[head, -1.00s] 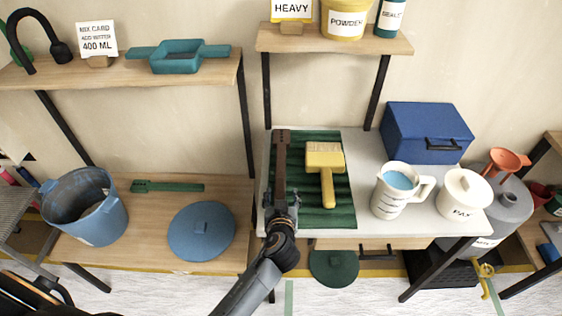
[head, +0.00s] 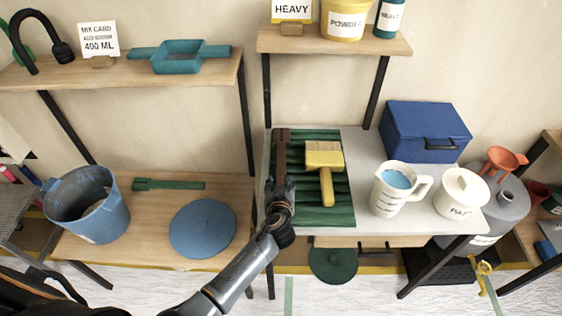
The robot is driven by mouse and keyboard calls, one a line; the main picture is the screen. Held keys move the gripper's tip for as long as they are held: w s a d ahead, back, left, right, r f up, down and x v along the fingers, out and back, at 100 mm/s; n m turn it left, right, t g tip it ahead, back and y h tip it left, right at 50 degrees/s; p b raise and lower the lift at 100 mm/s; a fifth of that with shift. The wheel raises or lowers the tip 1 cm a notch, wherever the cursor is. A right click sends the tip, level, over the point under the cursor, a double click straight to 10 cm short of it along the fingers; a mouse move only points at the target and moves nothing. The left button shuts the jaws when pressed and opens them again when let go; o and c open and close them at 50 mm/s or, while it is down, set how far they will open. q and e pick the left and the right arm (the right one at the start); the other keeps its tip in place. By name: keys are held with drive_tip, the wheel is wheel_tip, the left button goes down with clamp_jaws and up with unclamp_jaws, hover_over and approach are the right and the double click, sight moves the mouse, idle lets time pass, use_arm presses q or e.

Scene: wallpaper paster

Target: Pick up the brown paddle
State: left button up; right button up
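The brown paddle (head: 281,150) lies along the left edge of the ribbed green mat (head: 333,212) on the white table. Its far part shows; its near part is hidden by my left gripper. My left gripper (head: 281,183) is over the paddle's near part, reaching up from below in the head view. The fingers are dark and seen from behind, so I cannot tell whether they are open or shut, or whether they touch the paddle. My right gripper is not in view.
A yellow brush (head: 325,160) lies on the mat just right of the paddle. A measuring jug (head: 388,202), a white pot (head: 461,196) and a blue box (head: 425,132) stand to the right. A blue lid (head: 202,228) and bucket (head: 92,215) are on the left bench.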

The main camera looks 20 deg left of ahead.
use_arm(q)
drive_tip(key=c, duration=0.7)
clamp_jaws()
drive_tip(key=shift+r, duration=0.2)
drive_tip(key=shift+r, duration=0.25)
wheel_tip(320, 180, up, 2)
drive_tip(key=shift+r+p, duration=0.25)
drive_tip(key=shift+p, duration=0.05)
drive_tip(key=s+a+r, duration=0.9)
drive_tip(key=s, duration=0.1)
drive_tip(key=shift+s+a+r+b, duration=0.15)
drive_tip(key=shift+s+r+b, duration=0.1)
drive_tip(key=shift+r+b, duration=0.1)
